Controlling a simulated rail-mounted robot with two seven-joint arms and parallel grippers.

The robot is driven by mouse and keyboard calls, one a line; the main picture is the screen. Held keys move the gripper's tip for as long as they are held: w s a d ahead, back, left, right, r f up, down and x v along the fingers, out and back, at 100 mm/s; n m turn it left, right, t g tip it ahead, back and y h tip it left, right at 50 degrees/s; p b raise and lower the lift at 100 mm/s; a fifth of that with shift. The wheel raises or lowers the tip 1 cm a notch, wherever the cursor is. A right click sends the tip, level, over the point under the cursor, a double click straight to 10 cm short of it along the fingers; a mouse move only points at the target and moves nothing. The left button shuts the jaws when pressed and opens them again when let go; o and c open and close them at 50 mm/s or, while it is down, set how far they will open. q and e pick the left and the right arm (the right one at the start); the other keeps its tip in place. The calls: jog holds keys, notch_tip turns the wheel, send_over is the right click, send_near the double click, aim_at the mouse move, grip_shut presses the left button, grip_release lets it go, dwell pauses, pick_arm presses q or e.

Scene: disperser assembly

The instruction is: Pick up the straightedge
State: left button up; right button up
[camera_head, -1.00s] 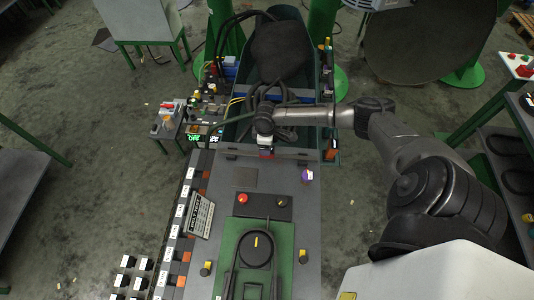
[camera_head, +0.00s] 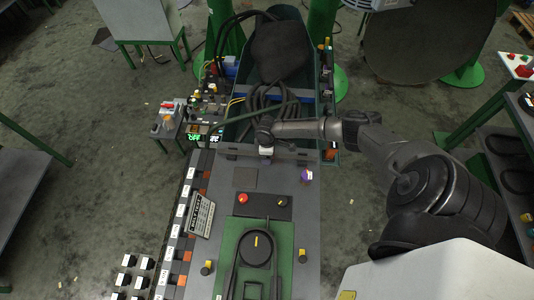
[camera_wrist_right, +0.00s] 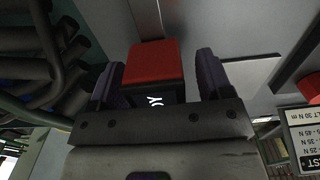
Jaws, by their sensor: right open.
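My right gripper (camera_head: 266,151) is at the top edge of the grey workbench, its arm coming in from the right. In the right wrist view its purple-grey fingers (camera_wrist_right: 158,80) are open. A red block with a black lettered part (camera_wrist_right: 153,62) sits between them, with gaps to both sides. I cannot tell for sure which thing is the straightedge; a narrow grey bar (camera_head: 295,155) runs along the bench's top edge by the gripper. In the head view the gripper hides the red block. My left gripper is not in view.
The bench holds a green panel with a round black disc (camera_head: 256,249), a red button (camera_head: 242,198), a purple knob (camera_head: 306,175) and a white-lettered plate (camera_head: 200,216). A green bin with black hoses (camera_head: 270,97) lies just beyond the gripper.

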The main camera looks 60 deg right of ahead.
jog(key=shift+c, duration=0.3)
grip_shut()
dwell(0.3)
jog(key=shift+r, duration=0.1)
jog(key=shift+r, duration=0.45)
jog(key=r, duration=0.1)
jog(key=s+r, duration=0.1)
jog(key=r, duration=0.1)
jog(key=shift+r, duration=0.3)
jog(key=s+r, duration=0.6)
jog(key=s, duration=0.4)
jog(key=shift+s+r, duration=0.2)
jog(key=shift+s, duration=0.1)
